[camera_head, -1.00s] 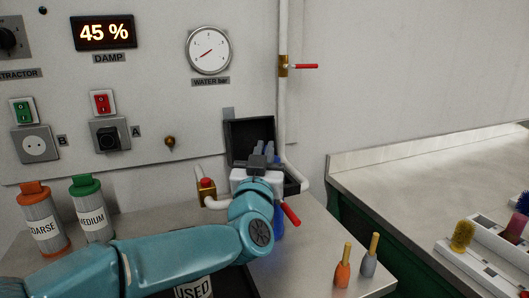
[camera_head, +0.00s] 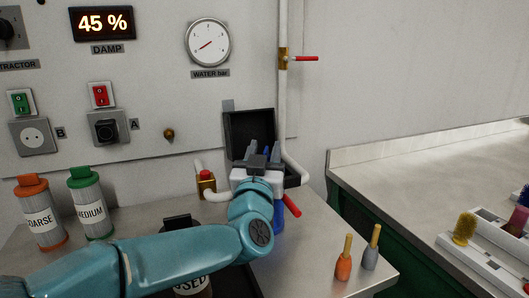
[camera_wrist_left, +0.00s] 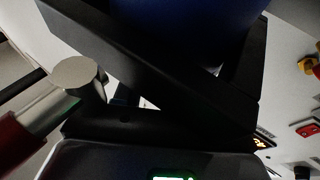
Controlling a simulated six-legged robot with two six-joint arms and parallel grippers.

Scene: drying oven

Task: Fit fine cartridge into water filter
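The water filter has a white head (camera_head: 240,177) on the pipework below the wall panel, with a blue bowl (camera_head: 278,218) partly hidden behind my left arm. My left gripper (camera_head: 263,152) is at the filter's top, its fingers spread apart. A small blue part (camera_head: 265,153) shows between them; I take it for the fine cartridge's top, but its body is hidden. In the left wrist view a dark blue rounded surface (camera_wrist_left: 190,22) lies beyond the dark fingers. Coarse (camera_head: 39,212) and medium (camera_head: 90,205) cartridges stand at the left. My right gripper is out of view.
A red valve handle (camera_head: 291,205) is close to my left wrist. A black open lid (camera_head: 249,128) stands behind the filter. A black-topped cartridge marked USED (camera_head: 178,221) is partly behind my arm. Orange (camera_head: 344,262) and grey (camera_head: 370,252) small tools stand at the right.

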